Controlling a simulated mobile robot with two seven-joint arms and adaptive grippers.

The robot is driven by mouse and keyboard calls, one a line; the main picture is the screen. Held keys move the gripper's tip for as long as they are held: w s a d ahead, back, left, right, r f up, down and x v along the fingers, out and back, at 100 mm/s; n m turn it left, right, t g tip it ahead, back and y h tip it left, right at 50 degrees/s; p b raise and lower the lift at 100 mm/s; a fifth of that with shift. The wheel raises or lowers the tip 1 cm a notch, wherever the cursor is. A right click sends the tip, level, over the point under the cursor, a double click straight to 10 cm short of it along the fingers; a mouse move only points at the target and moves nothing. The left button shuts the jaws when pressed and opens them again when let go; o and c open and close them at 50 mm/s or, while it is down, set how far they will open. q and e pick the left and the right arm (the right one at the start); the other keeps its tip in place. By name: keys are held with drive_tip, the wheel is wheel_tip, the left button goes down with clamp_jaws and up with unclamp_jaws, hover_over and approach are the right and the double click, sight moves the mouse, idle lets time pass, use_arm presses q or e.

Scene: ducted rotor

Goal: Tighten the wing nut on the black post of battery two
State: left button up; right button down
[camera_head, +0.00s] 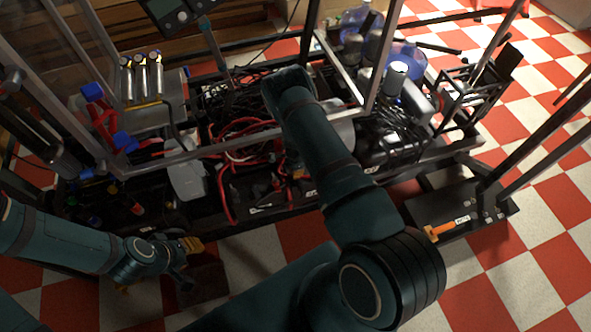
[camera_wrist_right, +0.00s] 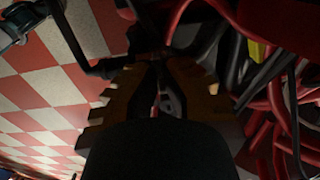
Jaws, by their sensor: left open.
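In the head view, dark battery-like boxes (camera_head: 250,190) with red cables on top sit low in the frame's middle; I cannot tell which is battery two. My right arm reaches over them, and its gripper is hidden there. In the right wrist view, my right gripper (camera_wrist_right: 162,64) has its two toothed, orange-brown fingers close together. A small grey piece with holes (camera_wrist_right: 168,103) shows in the dark gap between them; I cannot tell whether it is gripped. No wing nut or black post can be made out. My left gripper (camera_head: 186,252) is open, low at the left, in front of the frame.
Red cables (camera_wrist_right: 275,120) crowd the right side of the right wrist view. Metal frame bars (camera_head: 200,157) cross above the boxes. A dark low platform (camera_head: 470,215) with an orange-handled tool (camera_head: 440,231) stands at right. Red and white checkered floor (camera_head: 540,225) is open at right.

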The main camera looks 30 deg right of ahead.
idle(0.4)
drive_tip(key=c, duration=1.1)
unclamp_jaws()
drive_tip(key=shift+r, duration=0.1)
wheel_tip(320, 180, up, 12)
